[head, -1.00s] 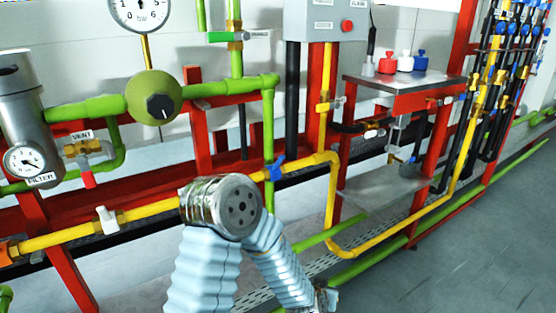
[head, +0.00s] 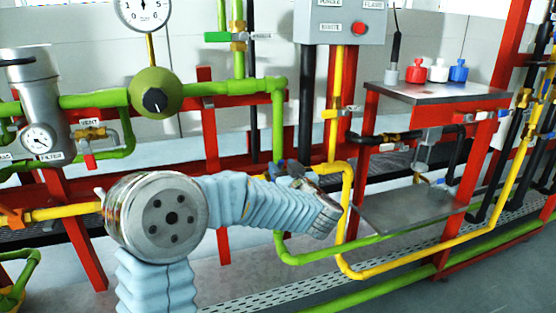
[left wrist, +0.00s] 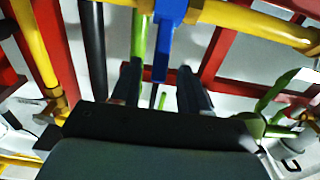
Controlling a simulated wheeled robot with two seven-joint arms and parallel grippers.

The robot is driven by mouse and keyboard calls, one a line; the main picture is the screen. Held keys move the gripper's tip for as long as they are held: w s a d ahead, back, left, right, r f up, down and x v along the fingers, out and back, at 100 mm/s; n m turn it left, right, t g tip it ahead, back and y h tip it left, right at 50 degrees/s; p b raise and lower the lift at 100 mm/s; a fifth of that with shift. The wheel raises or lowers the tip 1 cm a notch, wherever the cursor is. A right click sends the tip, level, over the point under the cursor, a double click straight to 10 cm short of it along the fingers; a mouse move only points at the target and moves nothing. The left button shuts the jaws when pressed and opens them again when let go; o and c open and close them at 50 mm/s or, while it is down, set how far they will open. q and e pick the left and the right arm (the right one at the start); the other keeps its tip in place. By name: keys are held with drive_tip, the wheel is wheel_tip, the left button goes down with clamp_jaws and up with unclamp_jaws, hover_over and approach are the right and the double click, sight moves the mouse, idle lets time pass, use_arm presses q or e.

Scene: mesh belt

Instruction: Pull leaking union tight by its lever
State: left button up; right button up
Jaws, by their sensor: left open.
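A blue lever (left wrist: 168,35) sits on a fitting of the yellow pipe (left wrist: 255,22) in the left wrist view. Its stem points down the picture between the two fingers of my left gripper (left wrist: 160,88). The gripper is open, with a gap visible on either side of the stem; I cannot tell whether either finger touches it. In the head view, my left gripper (head: 291,172) is at the yellow pipe, small and partly hidden by my own arm. A little blue shows there. I cannot make out any leak. My right gripper is not in view.
Red frame posts (head: 211,150) and a green pipe (head: 278,120) stand close around the gripper. A yellow pipe bend (head: 346,190) and a metal shelf (head: 410,208) lie to its right. A grey control box (head: 340,20) hangs above. The floor in front is clear.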

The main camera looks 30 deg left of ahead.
use_arm(q)
drive_tip(key=x, duration=0.5)
drive_tip(key=shift+c, duration=0.3)
clamp_jaws()
